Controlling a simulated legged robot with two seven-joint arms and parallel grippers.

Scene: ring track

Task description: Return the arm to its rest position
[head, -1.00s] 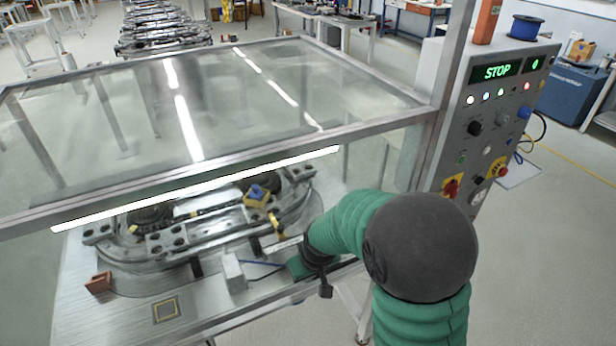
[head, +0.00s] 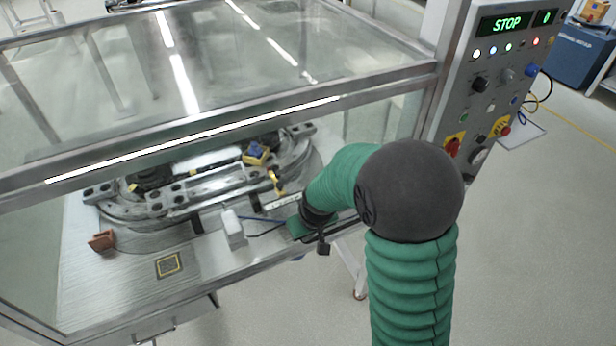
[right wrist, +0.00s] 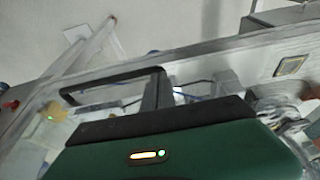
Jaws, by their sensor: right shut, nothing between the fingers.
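My right arm, green with a dark round elbow, reaches from the lower right toward the front of the glazed enclosure. My right gripper (head: 297,229) is at the enclosure's front edge, to the right of a small white block (head: 234,228). Its fingertips are hard to make out in the head view. In the right wrist view my right gripper (right wrist: 158,88) shows black fingers, shut with nothing held, above the green hand housing. My left gripper is out of view.
The glass hood's metal frame (head: 220,118) rises above the gripper. Inside is an oval ring track (head: 180,202) with a yellow and blue part (head: 256,153) on it. A control panel (head: 500,90) reading STOP stands right. Open floor lies in front.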

